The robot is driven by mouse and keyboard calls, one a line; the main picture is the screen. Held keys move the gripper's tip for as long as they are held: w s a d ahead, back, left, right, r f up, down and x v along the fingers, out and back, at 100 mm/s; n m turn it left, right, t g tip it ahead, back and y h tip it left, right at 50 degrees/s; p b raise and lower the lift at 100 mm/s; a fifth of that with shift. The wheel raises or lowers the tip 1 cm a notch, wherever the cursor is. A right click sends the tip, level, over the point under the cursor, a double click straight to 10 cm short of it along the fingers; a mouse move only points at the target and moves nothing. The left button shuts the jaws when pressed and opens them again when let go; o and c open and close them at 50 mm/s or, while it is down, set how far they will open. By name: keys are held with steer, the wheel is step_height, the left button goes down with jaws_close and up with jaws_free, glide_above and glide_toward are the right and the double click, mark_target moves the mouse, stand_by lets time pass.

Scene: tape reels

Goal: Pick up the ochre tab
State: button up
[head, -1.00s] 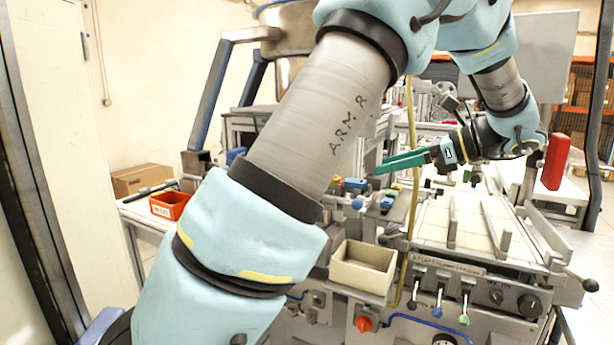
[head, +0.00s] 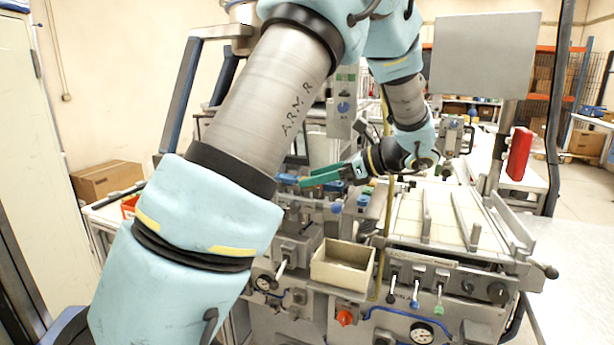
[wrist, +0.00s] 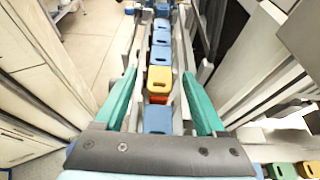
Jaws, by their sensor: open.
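The ochre tab (wrist: 159,80) is a yellow block with a slot in its top. In the wrist view it stands in a row with blue tabs (wrist: 158,120) before and behind it, and a red-orange part shows just below it. My gripper (wrist: 159,74) is open, its two green fingers on either side of the row, with nothing held. Whether the fingers are level with the tab is unclear. In the head view my gripper (head: 306,183) is at the row, beside a blue tab (head: 287,178); I cannot make out the ochre tab there.
More tabs, green (wrist: 283,171) and yellow (wrist: 309,170), show at the wrist view's lower right. An empty cream bin (head: 342,268) stands in front of the machine. A yellow-green hose (head: 383,245) runs upright near my gripper. A red box (head: 519,154) is at right.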

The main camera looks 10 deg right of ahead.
steer(key=shift+w+a+f, duration=0.15)
steer(key=shift+a+f, duration=0.05)
steer(key=shift+a, duration=0.1)
steer(key=shift+c, duration=0.2)
jaws_close()
